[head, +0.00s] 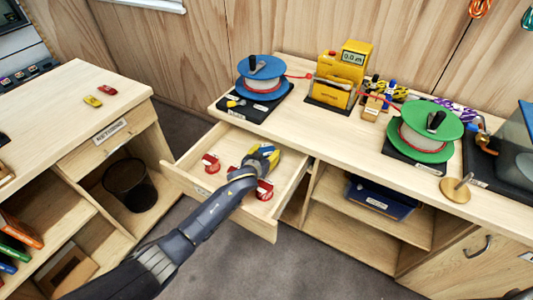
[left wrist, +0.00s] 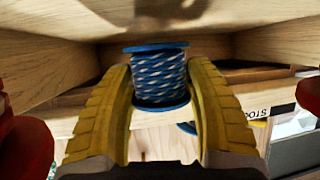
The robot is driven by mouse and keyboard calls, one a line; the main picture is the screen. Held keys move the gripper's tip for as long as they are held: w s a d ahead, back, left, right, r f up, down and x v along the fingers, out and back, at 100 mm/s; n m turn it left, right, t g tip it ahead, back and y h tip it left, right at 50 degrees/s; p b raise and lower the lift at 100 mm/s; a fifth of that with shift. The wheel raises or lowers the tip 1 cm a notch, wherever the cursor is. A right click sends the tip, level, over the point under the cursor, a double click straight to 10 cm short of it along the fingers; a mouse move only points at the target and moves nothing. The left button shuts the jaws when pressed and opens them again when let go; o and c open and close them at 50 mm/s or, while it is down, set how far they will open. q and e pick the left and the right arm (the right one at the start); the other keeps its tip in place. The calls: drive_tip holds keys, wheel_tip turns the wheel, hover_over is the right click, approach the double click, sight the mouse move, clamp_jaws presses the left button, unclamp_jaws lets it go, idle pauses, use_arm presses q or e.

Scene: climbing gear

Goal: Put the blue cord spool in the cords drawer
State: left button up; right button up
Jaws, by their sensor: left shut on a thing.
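The blue cord spool (left wrist: 160,75), wound with blue and white cord, stands between the yellow fingers of my left gripper in the left wrist view. My left gripper (head: 264,156) is shut on it. In the head view the gripper is over the open drawer (head: 235,217) in the middle counter, toward its back, and hides most or all of the spool. Red spools lie in this drawer, one (head: 211,163) at the left and one (head: 264,190) near the front right. I cannot read the drawer's label. My right gripper is not in view.
A large blue-flanged reel (head: 262,68), a yellow meter (head: 340,75) and a green reel (head: 428,130) stand on the counter behind and right of the drawer. A dark bin (head: 130,185) stands in the left cabinet. A blue box (head: 380,198) sits on the shelf below.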

use_arm(q)
drive_tip(key=shift+f, duration=0.6)
drive_tip(key=o, duration=1.3)
drive_tip(key=shift+s+f, duration=0.1)
drive_tip(key=shift+f, duration=0.1)
drive_tip(key=shift+r, duration=0.1)
drive_tip(key=shift+r, duration=0.35)
drive_tip(key=shift+s+a+r, duration=0.2)
drive_tip(key=shift+s+r, duration=0.05)
drive_tip(key=shift+r+v, duration=0.2)
drive_tip(key=shift+v, duration=3.2)
drive_tip(key=shift+w, duration=0.1)
